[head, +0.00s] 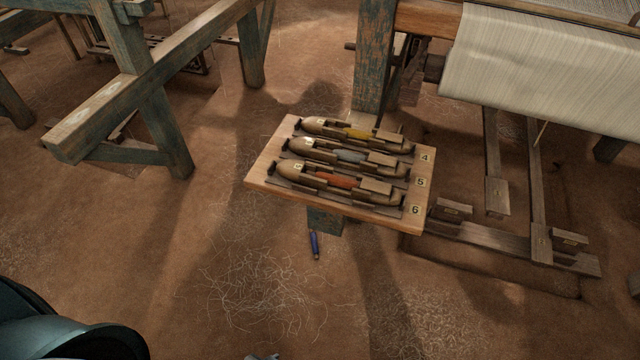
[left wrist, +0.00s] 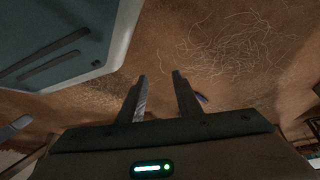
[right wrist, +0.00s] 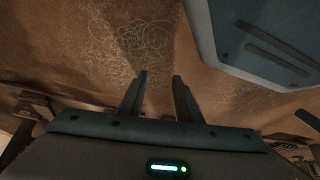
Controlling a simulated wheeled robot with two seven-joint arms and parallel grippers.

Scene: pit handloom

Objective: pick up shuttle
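Three wooden shuttles lie side by side on a small wooden stand (head: 268,166) in the head view. The far shuttle (head: 325,126) has a yellow bobbin and lies by label 4. The middle shuttle (head: 318,151) has a grey bobbin and lies by label 5. The near shuttle (head: 292,172) has an orange-red bobbin and lies by label 6. My left gripper (left wrist: 160,95) is open and empty over the floor. My right gripper (right wrist: 159,93) is also open and empty over the floor. Neither wrist view shows a shuttle.
A loom with a cream cloth roll (head: 550,70) stands at the right, with treadles (head: 497,196) below. A wooden frame (head: 150,80) stands at the left. A blue pen-like object (head: 314,245) and loose threads (head: 265,300) lie on the floor. The floor before the stand is mostly open.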

